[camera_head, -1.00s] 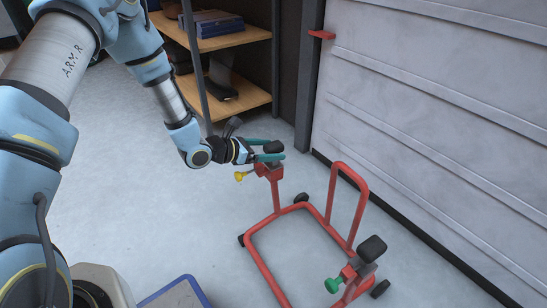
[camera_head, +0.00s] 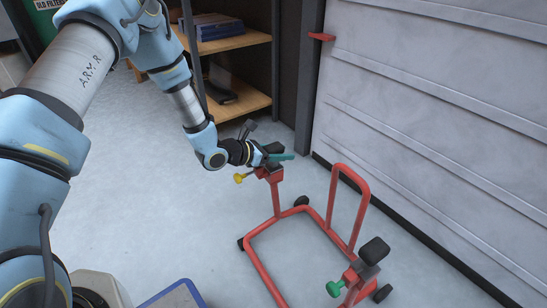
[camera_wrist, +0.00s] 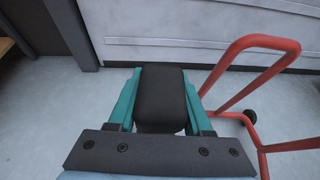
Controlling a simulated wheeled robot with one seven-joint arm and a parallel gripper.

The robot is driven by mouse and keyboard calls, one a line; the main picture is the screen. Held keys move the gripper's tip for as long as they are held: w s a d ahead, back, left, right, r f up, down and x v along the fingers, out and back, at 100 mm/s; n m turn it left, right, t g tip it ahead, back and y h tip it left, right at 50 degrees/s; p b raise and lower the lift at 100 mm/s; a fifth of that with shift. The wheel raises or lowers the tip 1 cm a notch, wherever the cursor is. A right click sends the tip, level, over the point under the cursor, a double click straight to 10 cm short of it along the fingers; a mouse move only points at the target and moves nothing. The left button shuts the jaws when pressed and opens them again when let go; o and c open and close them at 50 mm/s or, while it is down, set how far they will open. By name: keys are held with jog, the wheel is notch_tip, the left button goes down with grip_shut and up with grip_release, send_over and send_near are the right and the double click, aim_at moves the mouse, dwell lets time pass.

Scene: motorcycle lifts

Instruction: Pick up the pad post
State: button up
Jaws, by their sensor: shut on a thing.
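A red paddock-style lift stand (camera_head: 257,262) stands on the floor with a post at each side. The far post carries a black pad (camera_head: 274,148) above a red bracket, with a yellow knob (camera_head: 239,178) beside it. My gripper (camera_head: 281,157) is at this far post, its teal fingers on either side of the pad. In the wrist view the black pad (camera_wrist: 161,98) sits between the two teal fingers of my gripper (camera_wrist: 160,95), which are shut on it. The pad's lower part is hidden. The near post holds another black pad (camera_head: 374,250) and a green knob (camera_head: 334,288).
A wooden shelf unit (camera_head: 240,104) with dark items stands behind the arm. A pale ribbed wall or door (camera_head: 430,120) runs along the right. The stand's red hoop handle (camera_head: 362,205) rises right of the gripper. A blue-edged item (camera_head: 177,296) lies at the bottom.

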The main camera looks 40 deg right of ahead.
grip_shut()
jog(key=shift+r, duration=0.1)
